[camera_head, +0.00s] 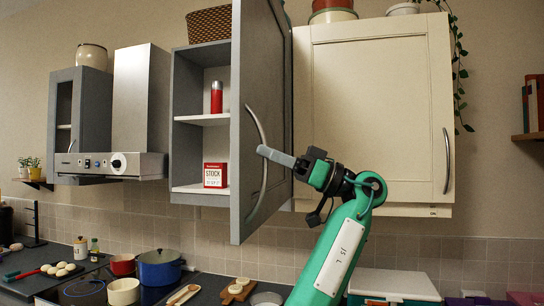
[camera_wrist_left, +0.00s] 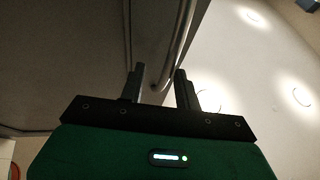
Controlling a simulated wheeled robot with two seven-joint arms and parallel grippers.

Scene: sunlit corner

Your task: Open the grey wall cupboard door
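The grey wall cupboard (camera_head: 201,128) has its door (camera_head: 262,75) swung wide open, showing its shelves. The door's curved metal handle (camera_head: 264,180) faces left in the head view. My left gripper (camera_head: 268,153) is at the middle of the handle, its fingers pointing left. In the left wrist view, the fingers (camera_wrist_left: 160,85) stand apart, with the handle (camera_wrist_left: 178,45) running down to the gap between them. I cannot tell whether they touch it. My right gripper is not in view.
The cupboard holds a red flask (camera_head: 216,98) and a red-and-white box (camera_head: 215,175). A wicker basket (camera_head: 209,24) sits on top. A closed cream cupboard (camera_head: 375,110) is to the right, behind my arm. Pots, including a blue one (camera_head: 160,268), stand on the counter below.

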